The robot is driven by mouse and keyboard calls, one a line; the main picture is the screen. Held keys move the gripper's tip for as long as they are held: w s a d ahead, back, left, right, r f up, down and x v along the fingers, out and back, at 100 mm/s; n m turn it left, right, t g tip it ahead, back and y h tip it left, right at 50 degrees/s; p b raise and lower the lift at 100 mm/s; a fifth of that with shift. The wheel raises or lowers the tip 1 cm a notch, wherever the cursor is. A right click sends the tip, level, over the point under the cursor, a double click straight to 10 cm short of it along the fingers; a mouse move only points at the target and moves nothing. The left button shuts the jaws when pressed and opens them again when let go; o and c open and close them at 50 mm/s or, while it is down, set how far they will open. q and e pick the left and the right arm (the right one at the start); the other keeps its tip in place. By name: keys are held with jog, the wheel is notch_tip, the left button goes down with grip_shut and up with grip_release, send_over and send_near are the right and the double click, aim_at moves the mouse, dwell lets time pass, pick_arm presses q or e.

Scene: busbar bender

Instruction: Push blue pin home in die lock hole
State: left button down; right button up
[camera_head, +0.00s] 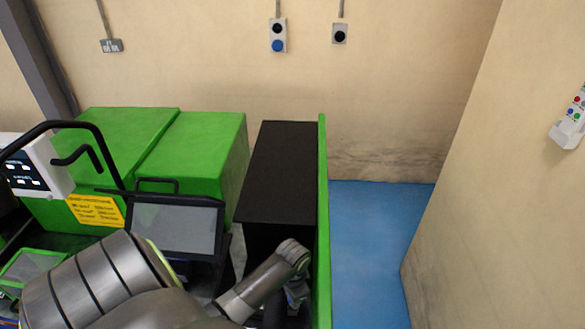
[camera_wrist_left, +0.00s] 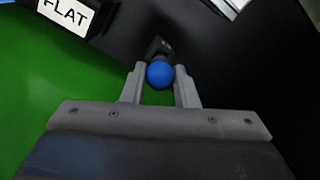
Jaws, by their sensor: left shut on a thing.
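In the left wrist view, the blue round head of the pin (camera_wrist_left: 159,74) sits between the fingertips of my left gripper (camera_wrist_left: 160,86), which is shut on it. A dark block-like part (camera_wrist_left: 158,47) shows just beyond the blue head; I cannot tell whether it is the die lock. The hole and the pin's shaft are hidden, so how deep the pin sits does not show. In the head view my left arm reaches into the machine beside the black cabinet, and its gripper is mostly hidden there. My right gripper is not in view.
A "FLAT" label (camera_wrist_left: 68,13) is at the upper left of the wrist view, beside a green surface (camera_wrist_left: 50,90). In the head view, a black cabinet (camera_head: 280,170), green panel (camera_head: 323,220) and grey screen (camera_head: 175,228) surround the arm. Blue floor (camera_head: 370,250) is clear at right.

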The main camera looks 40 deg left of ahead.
pick_arm(q)
jog(key=shift+f+b, duration=0.45)
jog(key=shift+f, duration=0.65)
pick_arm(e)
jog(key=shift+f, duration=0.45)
pick_arm(q)
jog(key=c, duration=1.1)
grip_release()
jog(key=shift+o, duration=0.2)
jog(key=shift+r, duration=0.15)
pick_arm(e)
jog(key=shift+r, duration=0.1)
